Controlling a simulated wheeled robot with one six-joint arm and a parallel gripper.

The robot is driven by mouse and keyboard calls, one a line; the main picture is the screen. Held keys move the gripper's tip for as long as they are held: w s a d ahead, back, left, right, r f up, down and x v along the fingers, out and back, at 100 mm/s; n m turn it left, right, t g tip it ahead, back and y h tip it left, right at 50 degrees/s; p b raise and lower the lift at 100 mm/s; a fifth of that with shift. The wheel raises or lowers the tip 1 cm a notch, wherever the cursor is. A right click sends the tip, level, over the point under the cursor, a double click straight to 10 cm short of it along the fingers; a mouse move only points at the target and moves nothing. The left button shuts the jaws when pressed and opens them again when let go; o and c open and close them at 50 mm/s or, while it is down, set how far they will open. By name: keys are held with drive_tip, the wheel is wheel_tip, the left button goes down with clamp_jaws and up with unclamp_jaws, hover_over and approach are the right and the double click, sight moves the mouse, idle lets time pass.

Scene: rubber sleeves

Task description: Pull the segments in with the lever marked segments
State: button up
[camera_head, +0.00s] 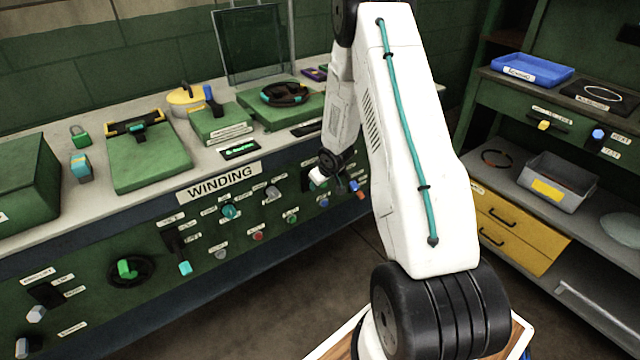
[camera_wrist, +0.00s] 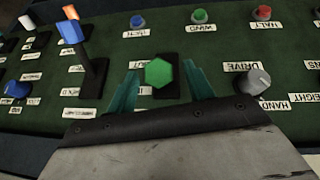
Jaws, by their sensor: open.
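A green hexagonal lever cap (camera_wrist: 159,73), seen end on, stands over a black slotted plate (camera_wrist: 168,58) in the wrist view. My gripper (camera_wrist: 160,67) is open, with one teal finger on each side of the cap. I see gaps between the cap and both fingers, so it is not gripped. Small labels lie by the plate, partly hidden and upside down. I cannot read the word segments on any label. In the head view my wrist (camera_head: 331,162) is at the right part of the winding panel (camera_head: 150,225), and my arm hides the fingers.
Blue (camera_wrist: 137,21), green (camera_wrist: 199,16) and red (camera_wrist: 263,12) buttons line the top. A shelf unit (camera_head: 515,185) stands right in the head view.

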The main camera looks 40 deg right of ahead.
drive_tip(key=v, duration=0.5)
drive_tip(key=shift+s+r, duration=0.15)
drive_tip(key=shift+r, duration=0.15)
idle(0.4)
